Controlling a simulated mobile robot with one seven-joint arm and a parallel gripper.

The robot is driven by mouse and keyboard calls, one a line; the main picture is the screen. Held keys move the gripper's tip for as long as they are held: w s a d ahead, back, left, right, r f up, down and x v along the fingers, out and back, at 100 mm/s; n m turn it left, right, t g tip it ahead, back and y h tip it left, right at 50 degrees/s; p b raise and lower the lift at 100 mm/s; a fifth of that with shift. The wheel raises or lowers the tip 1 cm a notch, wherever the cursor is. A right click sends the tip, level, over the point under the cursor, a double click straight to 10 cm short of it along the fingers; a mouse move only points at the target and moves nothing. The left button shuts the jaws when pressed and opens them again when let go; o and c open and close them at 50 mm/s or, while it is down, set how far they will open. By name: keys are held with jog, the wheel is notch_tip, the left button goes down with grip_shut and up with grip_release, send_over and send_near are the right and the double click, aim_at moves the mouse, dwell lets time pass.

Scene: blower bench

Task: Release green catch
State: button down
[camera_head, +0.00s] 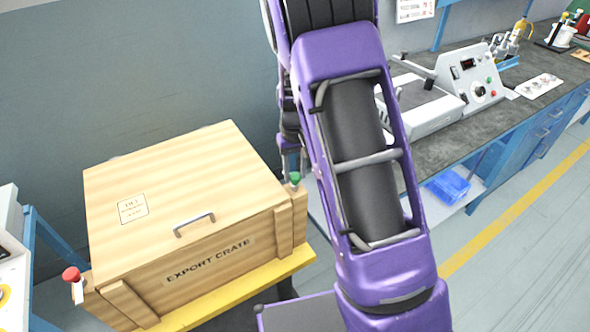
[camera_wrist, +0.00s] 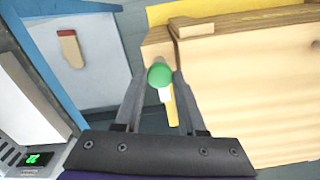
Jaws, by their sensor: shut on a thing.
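The wooden export crate (camera_head: 190,215) stands on a yellow-edged stand, its lid down. The green catch (camera_head: 295,178) is a green knob at the crate's right front corner. In the wrist view the green knob (camera_wrist: 160,75) sits between the fingertips of my gripper (camera_wrist: 158,82), with a pale stem below it. My gripper is shut on it. The crate's corner is beside the fingers in the wrist view. A red catch (camera_head: 71,274) with a white stem is at the crate's left corner.
A grey-topped blue workbench (camera_head: 480,120) with a white machine (camera_head: 470,80) stands at the right. A blue bin (camera_head: 448,186) lies on its lower shelf. White equipment (camera_head: 12,250) is at the left edge. Floor with a yellow line is clear at lower right.

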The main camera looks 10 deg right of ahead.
aim_at(295, 175)
jog(key=shift+c, duration=2.4)
grip_release()
jog(key=shift+r, duration=0.1)
notch_tip(295, 175, up, 17)
jog(key=p, duration=0.1)
jog(key=shift+r+p, duration=0.15)
jog(key=shift+p, duration=0.2)
jog(key=shift+r, duration=0.1)
